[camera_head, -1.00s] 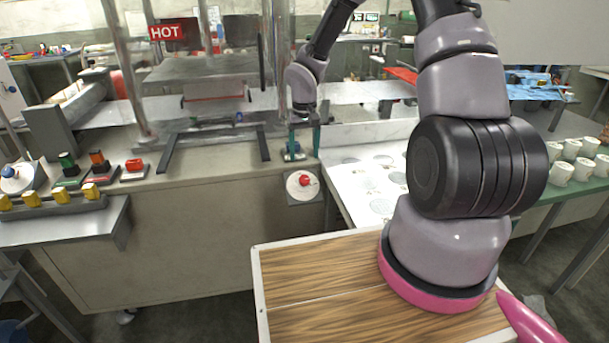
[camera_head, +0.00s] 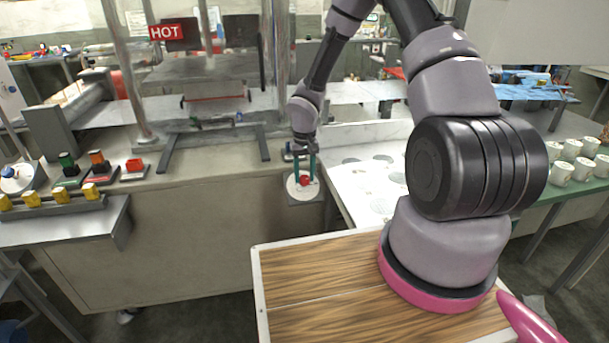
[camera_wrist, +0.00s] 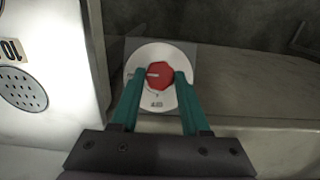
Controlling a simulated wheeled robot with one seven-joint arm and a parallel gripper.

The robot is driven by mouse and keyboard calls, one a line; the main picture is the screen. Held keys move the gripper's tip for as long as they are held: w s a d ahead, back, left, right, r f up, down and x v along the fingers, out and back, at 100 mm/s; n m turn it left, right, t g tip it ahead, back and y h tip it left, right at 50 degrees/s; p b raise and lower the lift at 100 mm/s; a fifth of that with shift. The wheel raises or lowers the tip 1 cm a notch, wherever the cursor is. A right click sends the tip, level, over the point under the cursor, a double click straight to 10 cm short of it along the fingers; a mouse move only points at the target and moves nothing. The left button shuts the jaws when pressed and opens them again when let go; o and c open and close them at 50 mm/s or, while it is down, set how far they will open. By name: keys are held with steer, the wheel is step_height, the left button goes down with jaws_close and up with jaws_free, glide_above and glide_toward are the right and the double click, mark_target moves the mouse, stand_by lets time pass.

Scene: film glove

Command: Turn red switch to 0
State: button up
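The red switch (camera_head: 305,180) is a red knob on a round white dial (camera_head: 292,188), set on a grey plate at the front of the machine bench. In the wrist view the red knob (camera_wrist: 160,75) sits in the middle of the white dial (camera_wrist: 158,104), with a pale pointer mark towards the left and small print at the lower edge, too small to read. My gripper (camera_head: 306,176) reaches down at the knob. In the wrist view its teal fingers (camera_wrist: 160,74) are apart, one at each side of the knob; I cannot tell whether they touch it.
Green, orange and red buttons (camera_head: 134,165) stand on the bench at left. A white table (camera_head: 350,190) with round grilles adjoins the switch on the right. White mugs (camera_head: 562,173) stand at far right. The floor in front of the machine is open.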

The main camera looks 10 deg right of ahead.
jaws_close()
steer(key=n+h, duration=0.2)
steer(key=n, duration=0.1)
steer(key=shift+a, duration=0.3)
steer(key=n+h, duration=0.1)
steer(key=n, duration=0.1)
steer(key=n+t+h, duration=0.1)
steer(key=n, duration=0.1)
steer(key=shift+s+a+n, duration=0.15)
steer(key=shift+n, duration=0.15)
steer(key=n+t, duration=0.1)
steer(key=n, duration=0.1)
steer(key=n+t+h, duration=0.1)
steer(key=n, duration=0.1)
steer(key=shift+s+a+f, duration=0.1)
steer(key=shift+s+f, duration=0.05)
steer(key=n+t, duration=0.1)
steer(key=n, duration=0.1)
steer(key=n+t+h, duration=0.1)
steer(key=n, duration=0.1)
steer(key=shift+s+f+n, duration=0.1)
steer(key=shift+s+n, duration=0.1)
steer(key=shift+n, duration=0.1)
steer(key=shift+t, duration=0.3)
